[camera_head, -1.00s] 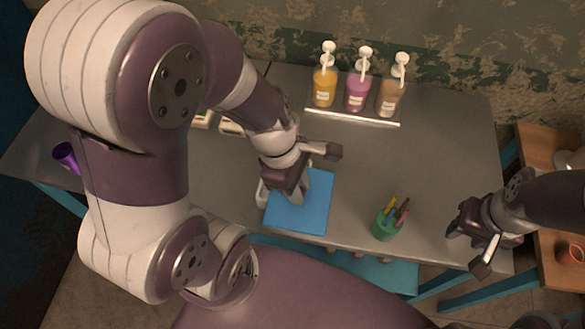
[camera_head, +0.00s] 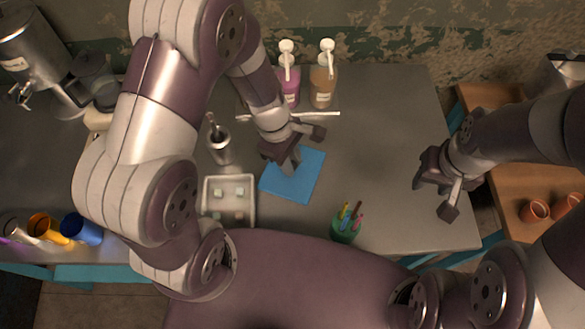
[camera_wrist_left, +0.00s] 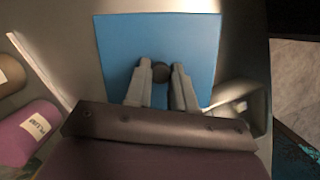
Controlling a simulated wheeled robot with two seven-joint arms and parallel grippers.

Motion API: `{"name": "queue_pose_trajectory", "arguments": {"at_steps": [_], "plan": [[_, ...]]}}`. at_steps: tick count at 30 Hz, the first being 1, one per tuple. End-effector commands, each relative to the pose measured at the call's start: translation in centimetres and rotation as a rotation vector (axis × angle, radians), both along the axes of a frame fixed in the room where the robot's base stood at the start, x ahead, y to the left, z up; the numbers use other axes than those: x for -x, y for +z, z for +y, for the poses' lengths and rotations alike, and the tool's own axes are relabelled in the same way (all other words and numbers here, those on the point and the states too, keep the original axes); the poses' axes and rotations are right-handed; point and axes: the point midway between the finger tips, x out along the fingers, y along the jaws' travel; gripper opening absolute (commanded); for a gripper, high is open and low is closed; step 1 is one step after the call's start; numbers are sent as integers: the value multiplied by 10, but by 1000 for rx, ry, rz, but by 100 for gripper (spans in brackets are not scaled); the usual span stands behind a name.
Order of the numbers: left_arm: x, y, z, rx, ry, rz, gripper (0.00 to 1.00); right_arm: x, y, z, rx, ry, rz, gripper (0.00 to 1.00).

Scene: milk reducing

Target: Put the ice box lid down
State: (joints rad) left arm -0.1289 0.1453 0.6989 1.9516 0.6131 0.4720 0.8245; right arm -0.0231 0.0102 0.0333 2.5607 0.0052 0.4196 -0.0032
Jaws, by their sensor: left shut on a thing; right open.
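The ice box lid (camera_head: 305,182) is a flat blue square with a dark round knob (camera_wrist_left: 160,72). My left gripper (camera_wrist_left: 160,76) is shut on this knob, with the blue lid (camera_wrist_left: 157,35) flat below the fingers. In the head view, my left gripper (camera_head: 290,166) hides part of the lid. I cannot tell whether the lid touches the table. The open ice box (camera_head: 228,178) is a pale tray with several cubes, just left of the lid. My right gripper (camera_head: 436,190) is open and empty over the table's right side.
A green cup of pens (camera_head: 345,226) stands right of the lid near the front edge. Pump bottles (camera_head: 322,88) stand at the back on a rack. A metal cup (camera_head: 219,143) stands behind the ice box. The grey table (camera_head: 385,140) is clear right of the lid.

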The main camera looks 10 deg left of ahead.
Motion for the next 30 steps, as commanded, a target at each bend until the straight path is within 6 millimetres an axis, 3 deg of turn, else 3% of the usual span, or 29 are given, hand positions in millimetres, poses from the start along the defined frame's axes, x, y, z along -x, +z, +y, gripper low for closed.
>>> {"name": "queue_pose_trajectory", "arguments": {"at_steps": [9,19,20,22,30], "plan": [[0,-48,0,0,2,0,0,0,-11,0,0,0,0,43],[-1,-52,0,1,1,-2,0,0,-14,0,0,0,0,43],[-1,-51,0,1,1,-2,27,0,-14,0,0,0,0,43],[-1,-50,0,1,1,-2,49,0,-13,0,0,0,0,43],[-1,-49,0,1,1,-2,49,0,-12,0,0,0,0,43]]}}
